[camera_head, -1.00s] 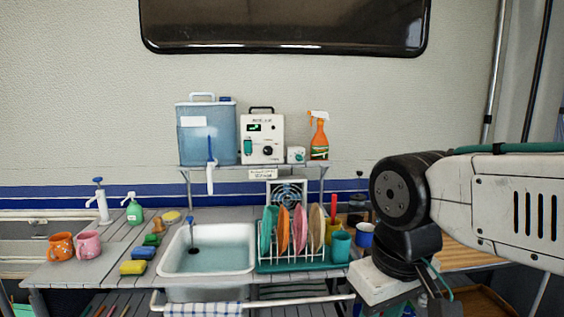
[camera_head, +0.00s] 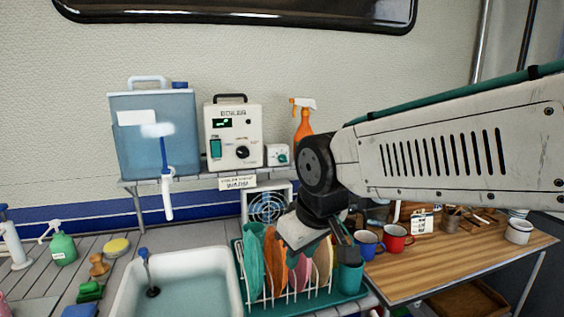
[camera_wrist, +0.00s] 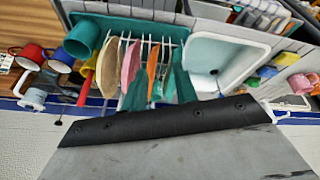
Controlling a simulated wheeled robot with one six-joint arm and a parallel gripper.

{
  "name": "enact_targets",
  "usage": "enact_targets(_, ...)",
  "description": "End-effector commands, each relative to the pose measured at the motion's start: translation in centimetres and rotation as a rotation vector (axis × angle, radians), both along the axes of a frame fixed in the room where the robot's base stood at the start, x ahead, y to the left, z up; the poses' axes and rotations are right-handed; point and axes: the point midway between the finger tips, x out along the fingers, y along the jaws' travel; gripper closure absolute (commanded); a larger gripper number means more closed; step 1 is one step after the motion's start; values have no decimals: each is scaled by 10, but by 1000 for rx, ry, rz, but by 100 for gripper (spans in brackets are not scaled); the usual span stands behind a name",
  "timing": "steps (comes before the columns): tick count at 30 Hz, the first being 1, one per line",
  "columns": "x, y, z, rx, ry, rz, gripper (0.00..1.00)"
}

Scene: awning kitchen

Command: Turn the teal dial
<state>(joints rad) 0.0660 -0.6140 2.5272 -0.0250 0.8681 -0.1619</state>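The teal dial (camera_head: 283,158) is on the front of a small white box (camera_head: 272,150). The box stands on the shelf, right of the boiler and left of the orange spray bottle. My gripper (camera_head: 304,238) hangs at the end of my arm in front of the dish rack, lower than the dial, to its right in the picture and apart from it. The wrist view looks over the rack and sink and does not clearly show the dial.
The boiler (camera_head: 232,132) and blue water tank (camera_head: 150,125) share the shelf (camera_head: 200,181). The orange spray bottle (camera_head: 303,122) stands close right of the dial's box. Plates fill the teal dish rack (camera_head: 318,304) below; the sink (camera_head: 125,300) is left. Mugs crowd the right counter.

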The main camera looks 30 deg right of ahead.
Motion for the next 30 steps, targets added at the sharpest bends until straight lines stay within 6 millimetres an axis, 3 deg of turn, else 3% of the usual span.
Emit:
enact_targets(1, 32, -12, -2, -34, -70, 29, 71)
enact_targets(6, 137, -58, 2, -214, -364, 158, 71)
enact_targets(12, 228, -118, 13, -504, -670, 280, 71)
enact_targets(15, 254, -144, 18, -650, -787, 318, 71)
enact_targets(19, 272, -167, 23, -804, -893, 346, 71)
enact_targets(26, 284, -183, 28, -919, -965, 359, 71)
enact_targets(30, 301, -187, 29, -922, -968, 360, 71)
